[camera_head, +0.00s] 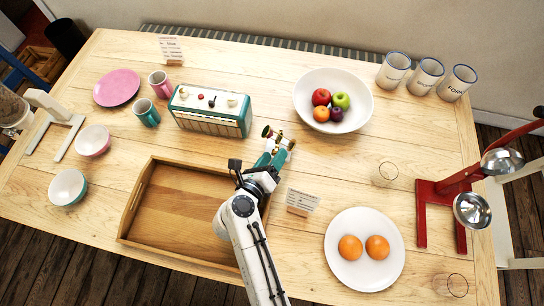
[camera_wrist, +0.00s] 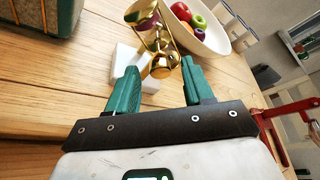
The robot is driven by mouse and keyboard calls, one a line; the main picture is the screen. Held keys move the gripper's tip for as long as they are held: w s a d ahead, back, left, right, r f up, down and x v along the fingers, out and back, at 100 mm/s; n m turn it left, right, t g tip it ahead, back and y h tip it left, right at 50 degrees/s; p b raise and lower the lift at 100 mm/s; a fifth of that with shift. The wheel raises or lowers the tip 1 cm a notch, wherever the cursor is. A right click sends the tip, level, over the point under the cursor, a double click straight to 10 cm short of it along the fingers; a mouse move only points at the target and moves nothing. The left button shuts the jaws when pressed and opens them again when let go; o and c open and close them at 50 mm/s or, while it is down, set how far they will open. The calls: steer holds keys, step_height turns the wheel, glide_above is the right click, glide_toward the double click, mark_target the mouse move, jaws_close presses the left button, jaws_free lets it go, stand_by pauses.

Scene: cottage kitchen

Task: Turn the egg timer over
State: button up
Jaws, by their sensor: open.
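The egg timer (camera_wrist: 157,38) is a small brass-coloured sandglass with round ends and a glass middle. In the wrist view it stands just beyond my fingertips and looks tilted. In the head view the egg timer (camera_head: 279,137) is partly hidden by my gripper, right of the teal radio-like box. My gripper (camera_wrist: 161,76) is open, with its two teal fingers apart. The timer's near brass end shows between the fingertips in the wrist view; I cannot tell whether they touch. The head view shows my gripper (camera_head: 270,160) from above. The sand is too small to make out.
A teal box (camera_head: 210,110) stands left of the timer, and a fruit bowl (camera_head: 360,90) behind right. A wooden tray (camera_head: 150,197) lies near left. A small card (camera_head: 302,201) and a plate of oranges (camera_head: 342,278) are near right. A white object (camera_wrist: 127,59) sits behind my left finger.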

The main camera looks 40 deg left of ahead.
jaws_close()
steer(key=shift+w+d+r+m+g+y+p, duration=0.15)
steer(key=shift+r+m+g+y+p, duration=0.2)
steer(key=shift+m+p, duration=0.55)
steer(key=shift+m+g+y+p, duration=0.35)
steer(key=shift+m+p, duration=0.35)
steer(key=shift+p, duration=0.2)
steer(key=shift+f+m+g+y, duration=0.25)
steer(key=shift+m+g+y, duration=0.05)
steer(key=shift+m, duration=0.1)
jaws_free()
